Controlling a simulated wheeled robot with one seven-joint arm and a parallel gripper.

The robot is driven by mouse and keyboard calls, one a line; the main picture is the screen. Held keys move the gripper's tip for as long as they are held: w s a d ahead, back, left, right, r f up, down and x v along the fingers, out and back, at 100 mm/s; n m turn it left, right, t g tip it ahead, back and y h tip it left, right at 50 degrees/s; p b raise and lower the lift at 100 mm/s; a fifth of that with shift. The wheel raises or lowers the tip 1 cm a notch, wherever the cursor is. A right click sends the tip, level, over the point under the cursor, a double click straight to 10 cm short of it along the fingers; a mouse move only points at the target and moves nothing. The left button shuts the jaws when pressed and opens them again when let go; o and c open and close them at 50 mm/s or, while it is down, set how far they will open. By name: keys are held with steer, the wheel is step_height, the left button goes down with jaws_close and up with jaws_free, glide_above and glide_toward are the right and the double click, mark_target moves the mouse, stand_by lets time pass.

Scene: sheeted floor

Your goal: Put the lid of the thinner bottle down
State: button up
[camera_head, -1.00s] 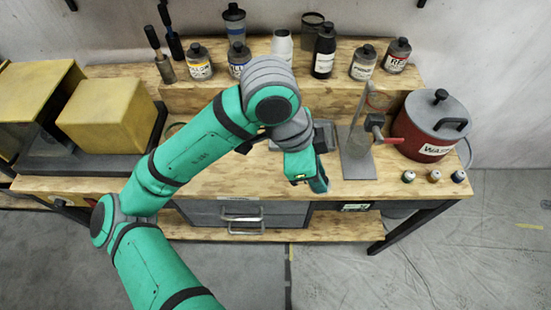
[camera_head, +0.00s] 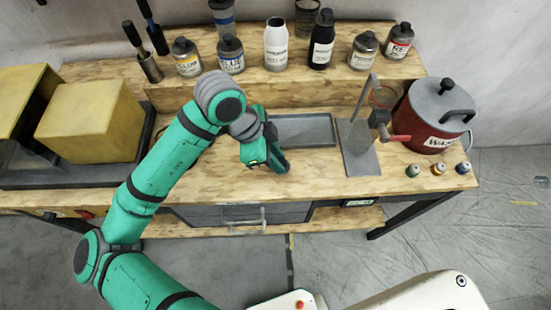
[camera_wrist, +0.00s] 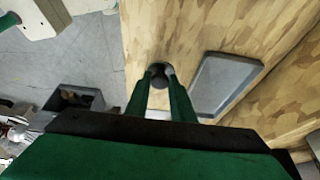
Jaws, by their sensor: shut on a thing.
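In the wrist view, my gripper (camera_wrist: 160,76) is shut on a small dark round lid (camera_wrist: 158,81), low over the wooden bench top (camera_wrist: 190,35). Whether the lid touches the wood is unclear. In the head view, my gripper (camera_head: 282,165) points down at the bench in front of the grey tray (camera_head: 318,130), and the lid is hidden. A white bottle (camera_head: 276,48) stands without a dark cap on the raised shelf. Beside it stands a black bottle (camera_head: 321,45) with its cap on.
A metal stand (camera_head: 360,150), a red pot (camera_head: 430,120) and small coloured jars (camera_head: 438,169) are to the right. A yellow box (camera_head: 90,120) is left.

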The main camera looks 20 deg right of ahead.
steer(key=shift+w+f, duration=0.2)
steer(key=shift+f, duration=1.05)
steer(key=shift+s+f, duration=0.2)
steer(key=shift+f, duration=0.05)
steer(key=shift+f, duration=0.2)
steer(key=o, duration=1)
steer(key=v, duration=1.2)
steer(key=shift+r, duration=0.2)
steer(key=shift+w, duration=0.1)
